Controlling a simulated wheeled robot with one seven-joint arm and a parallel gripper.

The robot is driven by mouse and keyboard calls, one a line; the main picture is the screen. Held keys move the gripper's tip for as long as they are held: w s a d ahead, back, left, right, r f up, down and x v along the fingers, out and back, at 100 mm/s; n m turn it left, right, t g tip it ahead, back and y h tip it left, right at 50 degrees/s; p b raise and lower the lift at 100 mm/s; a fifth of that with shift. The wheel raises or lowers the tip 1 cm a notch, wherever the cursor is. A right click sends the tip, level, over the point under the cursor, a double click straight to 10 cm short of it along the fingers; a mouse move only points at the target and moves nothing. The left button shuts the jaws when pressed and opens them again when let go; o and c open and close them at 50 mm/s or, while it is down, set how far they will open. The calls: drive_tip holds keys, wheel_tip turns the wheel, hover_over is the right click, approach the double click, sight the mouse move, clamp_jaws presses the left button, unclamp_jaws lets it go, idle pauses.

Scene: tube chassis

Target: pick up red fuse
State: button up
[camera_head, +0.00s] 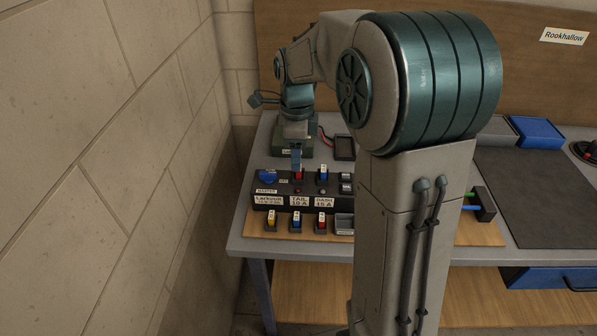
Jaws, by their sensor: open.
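One red fuse (299,175) stands upright in the black fuse block (262,188), above the label that seems to read "TAIL 10 A". My gripper (297,164) points down just over the red fuse in the block. Its jaws are open, and its fingertips are at or just above that fuse's top. The gripper partly hides this fuse, and I cannot tell if they touch.
A yellow fuse (271,217) and a blue fuse (296,218) stand in front. A brick wall (120,130) borders the left.

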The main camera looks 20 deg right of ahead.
wheel_tip(320, 180, down, 4)
drive_tip(key=shift+w+f, duration=0.15)
drive_tip(key=c, duration=1)
drive_tip(key=shift+c, duration=0.2)
